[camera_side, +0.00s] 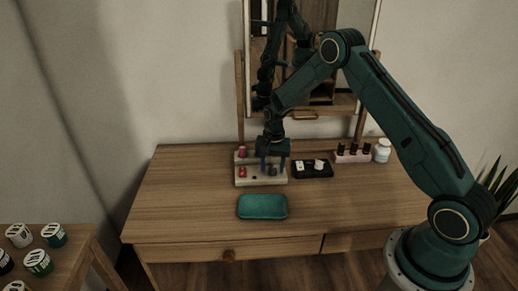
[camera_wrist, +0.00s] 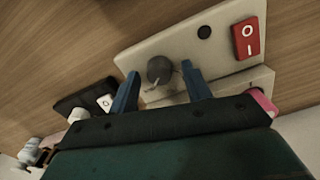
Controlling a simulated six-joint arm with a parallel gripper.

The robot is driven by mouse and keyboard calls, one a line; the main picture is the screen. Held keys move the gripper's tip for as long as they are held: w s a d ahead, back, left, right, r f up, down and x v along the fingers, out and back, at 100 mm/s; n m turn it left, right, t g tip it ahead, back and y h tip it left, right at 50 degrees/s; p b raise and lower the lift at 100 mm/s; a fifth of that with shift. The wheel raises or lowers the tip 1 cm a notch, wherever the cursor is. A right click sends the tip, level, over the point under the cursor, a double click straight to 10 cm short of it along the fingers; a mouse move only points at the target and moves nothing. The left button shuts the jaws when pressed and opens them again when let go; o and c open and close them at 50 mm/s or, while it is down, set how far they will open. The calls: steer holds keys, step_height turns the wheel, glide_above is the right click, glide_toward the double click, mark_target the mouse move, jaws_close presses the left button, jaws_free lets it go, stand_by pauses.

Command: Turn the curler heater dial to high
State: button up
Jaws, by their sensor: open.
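A beige control box (camera_side: 262,181) stands on the table. In the wrist view the pointer mark is toward the gripper side. My gripper (camera_side: 273,166) is open, pointing down over the box, with its two blue fingers on either side of the dial. Whether they touch it I cannot tell. A black box (camera_side: 313,173) to the right has a white switch (camera_side: 300,165) and a white knob (camera_side: 319,164). No label tells which dial is the curler heater's.
A pinkish-red piece (camera_side: 242,152) stands at the back of the beige box. A rack of dark-capped bottles (camera_side: 353,157) and a white jar (camera_side: 382,150) are at the right. A teal tray (camera_side: 262,207) lies in front. A mirror (camera_side: 335,60) stands behind. The table's left side is clear.

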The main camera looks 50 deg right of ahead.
steer(key=shift+r, duration=0.15)
step_height(320, 180, up, 14)
steer(key=shift+f, duration=0.2)
stand_by(0.5)
step_height(320, 180, up, 10)
steer(key=n+t, duration=0.1)
steer(key=n, duration=0.2)
glide_above(272, 168)
steer(key=s+a, duration=0.4)
steer(key=s, duration=0.2)
steer(key=s+a+r+n+t, duration=0.2)
steer(key=s+a+r, duration=0.2)
steer(key=s+r, duration=0.3)
steer(key=s+a+n+t, duration=0.1)
steer(key=s+a+n, duration=0.1)
steer(key=s, duration=0.8)
steer(key=s+a+r+n+t, duration=0.1)
steer(key=s+a+n, duration=0.2)
steer(key=s, duration=0.7)
steer(key=shift+r+n+t, duration=0.3)
steer(key=shift+n, duration=0.4)
